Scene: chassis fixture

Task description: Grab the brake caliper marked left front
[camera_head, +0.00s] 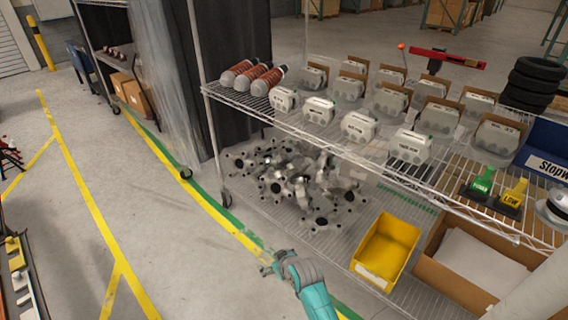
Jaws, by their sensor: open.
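Several pale grey brake calipers stand on the upper wire shelf (440,185). The front row holds a caliper at the left end (284,101), a second one (319,111), a third one (358,128) and one at the right end (409,147). Each carries a small dark label on its front, too small to read surely, so I cannot tell which is marked left front. More calipers stand behind, several in brown cartons. My gripper (266,268) is low in front of the rack, left of the yellow bin, open and well apart from the calipers. Its fingers are small in view.
Orange-brown coil-like parts (255,76) lie at the shelf's left. Green and yellow tagged items (495,188) sit at its right. Below are a pile of metal parts (295,180), a yellow bin (387,250) and a cardboard box (440,235).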

